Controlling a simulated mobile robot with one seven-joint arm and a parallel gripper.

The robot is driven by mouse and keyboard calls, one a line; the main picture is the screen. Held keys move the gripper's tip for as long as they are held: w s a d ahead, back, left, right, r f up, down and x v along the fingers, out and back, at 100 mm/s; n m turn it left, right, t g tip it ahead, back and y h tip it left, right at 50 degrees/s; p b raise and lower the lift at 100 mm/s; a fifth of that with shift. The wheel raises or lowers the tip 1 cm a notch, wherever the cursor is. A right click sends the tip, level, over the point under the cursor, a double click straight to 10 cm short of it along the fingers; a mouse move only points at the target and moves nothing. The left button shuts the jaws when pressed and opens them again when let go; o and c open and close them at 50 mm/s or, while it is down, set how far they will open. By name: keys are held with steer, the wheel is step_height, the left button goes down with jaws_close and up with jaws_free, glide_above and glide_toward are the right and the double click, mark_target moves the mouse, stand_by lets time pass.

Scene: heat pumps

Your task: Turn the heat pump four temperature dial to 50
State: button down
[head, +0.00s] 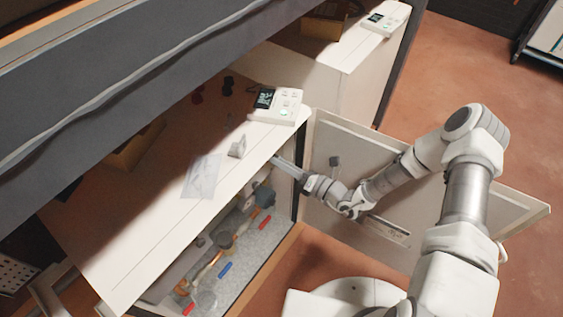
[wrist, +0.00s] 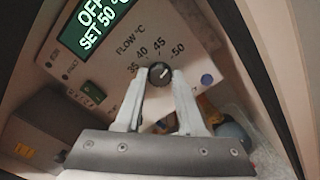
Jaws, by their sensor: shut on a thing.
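The temperature dial (wrist: 160,74) is a small dark round knob with a pale pointer mark, on a panel lettered FLOW °C with 35, 40, 45 and 50 around it. My gripper (wrist: 159,82) has a pale finger on each side of the dial and is shut on it. The exact angle of the pointer is hard to read.
The open door (head: 350,150) stands right of the cabinet, behind my arm. Pipes and valves (head: 225,245) fill the lower compartment. A white control box (head: 278,105) sits on top.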

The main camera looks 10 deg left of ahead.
steer(key=c, duration=0.5)
jaws_free()
steer(key=p+v, duration=0.2)
steer(key=v, duration=1.5)
steer(key=shift+s+d+p, duration=0.1)
steer(key=shift+d+p, duration=0.1)
steer(key=shift+p, duration=0.1)
